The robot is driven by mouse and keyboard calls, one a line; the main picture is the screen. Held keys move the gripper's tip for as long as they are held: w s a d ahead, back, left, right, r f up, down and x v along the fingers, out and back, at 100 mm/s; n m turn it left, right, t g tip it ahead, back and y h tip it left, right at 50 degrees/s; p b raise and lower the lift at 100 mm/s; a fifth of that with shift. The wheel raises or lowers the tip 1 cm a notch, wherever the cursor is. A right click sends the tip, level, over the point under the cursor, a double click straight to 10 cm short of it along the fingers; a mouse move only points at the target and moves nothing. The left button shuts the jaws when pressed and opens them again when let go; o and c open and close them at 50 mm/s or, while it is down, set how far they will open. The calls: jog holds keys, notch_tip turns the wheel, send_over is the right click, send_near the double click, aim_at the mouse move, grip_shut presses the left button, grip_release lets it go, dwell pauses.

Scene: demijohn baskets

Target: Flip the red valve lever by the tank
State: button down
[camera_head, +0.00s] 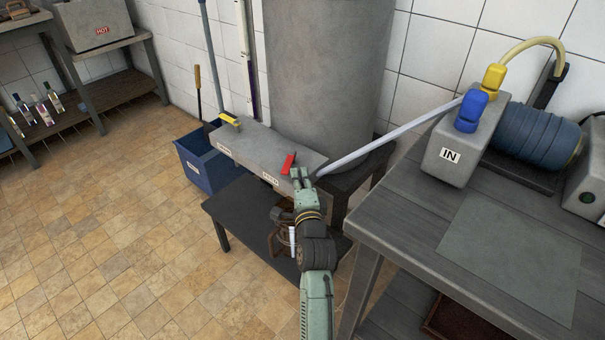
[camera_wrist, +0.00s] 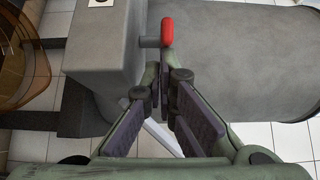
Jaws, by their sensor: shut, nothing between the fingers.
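The red valve lever (camera_head: 288,164) stands on a grey box (camera_head: 245,150) in front of the big grey tank (camera_head: 325,70). In the wrist view the lever (camera_wrist: 167,32) sits on a short stem out of the box (camera_wrist: 105,50), with the tank (camera_wrist: 250,55) to the right. My gripper (camera_head: 300,174) is shut and empty, just to the near right of the lever in the head view.
A yellow lever (camera_head: 230,120) is on the box's far left end. A dark low table (camera_head: 240,225) holds a brown wire basket, partly behind my arm. A blue bin (camera_head: 205,165) stands left. A grey bench (camera_head: 400,225) is close on the right. A pale pipe (camera_head: 390,137) crosses behind my gripper.

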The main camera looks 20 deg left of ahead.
aim_at(282, 178)
jog(key=shift+s+a+r+p, duration=0.1)
jog(key=shift+s+a+p, duration=0.15)
jog(key=shift+a+p, duration=0.3)
jog(key=shift+s+a+r+p, duration=0.1)
jog(key=shift+s+a+p, duration=0.15)
jog(key=shift+a+p, duration=0.3)
jog(key=shift+s+a+f+p, duration=0.1)
jog(key=shift+s+a+p, duration=0.05)
jog(key=shift+a+p, duration=0.3)
jog(key=shift+s+a+f+p, duration=0.1)
jog(key=shift+a+p, duration=0.25)
jog(key=shift+p, duration=0.15)
jog(key=shift+a, duration=0.15)
jog(key=shift+s, duration=0.2)
